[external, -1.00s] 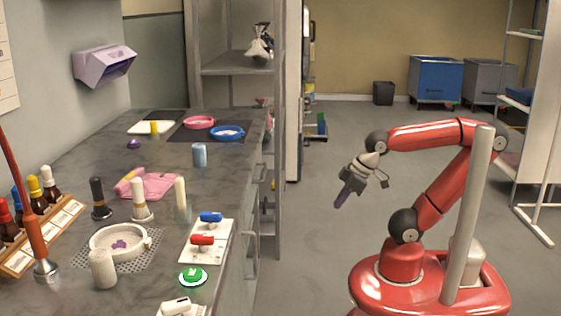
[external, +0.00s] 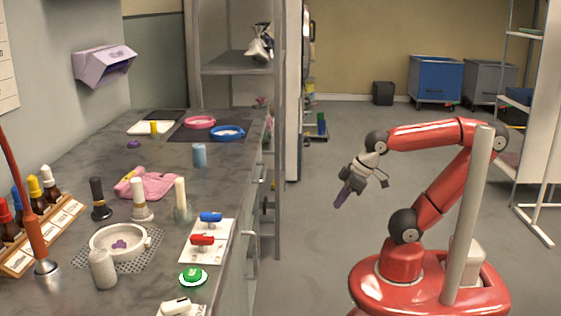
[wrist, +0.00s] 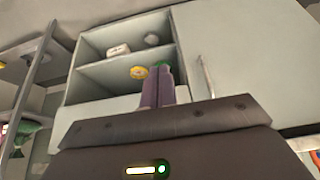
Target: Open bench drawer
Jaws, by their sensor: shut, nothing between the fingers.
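The bench (external: 215,170) runs along the left in the external view, and its front face is seen at a steep angle, with handles standing out from it. My gripper (external: 338,204) is shut and empty, pointing down over the floor to the right of the bench front, clearly apart from it. In the wrist view, my gripper's fingers (wrist: 158,88) are together in front of a pale cabinet front. A vertical bar handle (wrist: 206,78) is on a flat panel right of the fingers. I cannot tell which front is the drawer.
Open compartments (wrist: 125,50) in the wrist view hold a white box (wrist: 118,50) and a yellow round item (wrist: 139,72). Bottles, rings and switches crowd the bench top. A tall shelf frame (external: 279,130) stands at the bench's far end. Floor around my gripper is clear.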

